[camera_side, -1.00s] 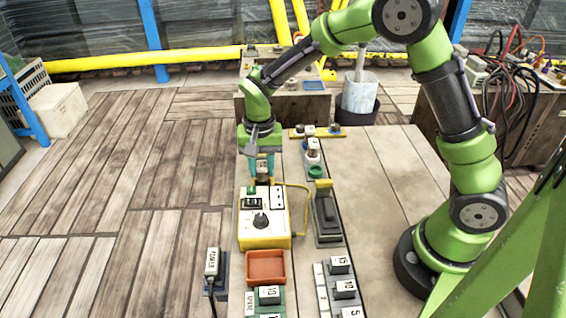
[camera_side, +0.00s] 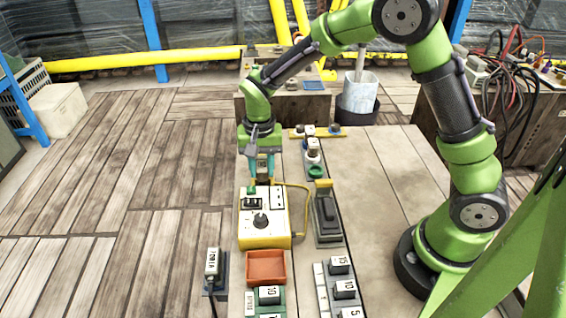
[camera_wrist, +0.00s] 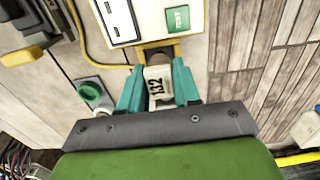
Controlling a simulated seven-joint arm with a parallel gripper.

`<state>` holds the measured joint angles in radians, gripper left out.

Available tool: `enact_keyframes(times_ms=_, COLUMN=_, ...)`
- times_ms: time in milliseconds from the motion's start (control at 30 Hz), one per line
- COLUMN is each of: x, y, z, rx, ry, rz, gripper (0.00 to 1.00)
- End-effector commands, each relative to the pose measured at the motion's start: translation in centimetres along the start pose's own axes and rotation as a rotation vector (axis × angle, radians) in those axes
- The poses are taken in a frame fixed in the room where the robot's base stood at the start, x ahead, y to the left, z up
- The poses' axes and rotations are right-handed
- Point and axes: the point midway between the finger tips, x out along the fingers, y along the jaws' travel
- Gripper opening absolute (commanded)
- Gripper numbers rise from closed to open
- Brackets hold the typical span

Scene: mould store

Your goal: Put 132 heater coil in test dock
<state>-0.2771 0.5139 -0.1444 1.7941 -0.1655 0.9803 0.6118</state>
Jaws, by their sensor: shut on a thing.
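The 132 heater coil (camera_wrist: 157,86) is a pale block with a black "132" label. My gripper (camera_wrist: 158,88) is shut on it, one teal finger on each side. The yellow and white tester box (camera_side: 263,232) has a dial and dark windows. At its back edge a yellow bracket (camera_wrist: 160,49), seemingly the test dock, meets the coil's end. The fingers hide how deep the coil sits in it. A green panel (camera_wrist: 177,18) shows on the box near the bracket. In the side view, my gripper (camera_side: 262,176) is low at the box's back edge and mostly hides the coil.
A dark device in a yellow-ended holder (camera_side: 326,212) stands right of the box. An orange tray (camera_side: 266,267) and racks of numbered blocks (camera_side: 342,289) are in front. A green ring (camera_side: 316,172) lies right of my gripper.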

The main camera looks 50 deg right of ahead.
Motion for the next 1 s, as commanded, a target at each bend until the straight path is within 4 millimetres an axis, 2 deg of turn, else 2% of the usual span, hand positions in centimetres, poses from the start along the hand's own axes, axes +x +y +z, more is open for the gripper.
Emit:
enact_keyframes(times_ms=500, x=0.9, y=0.0, z=0.0, rx=0.000, ry=-0.001, rz=0.001, gripper=0.00)
enact_keyframes(times_ms=1000, x=1.0, y=0.0, z=0.0, rx=0.000, ry=0.000, rz=0.000, gripper=0.00)
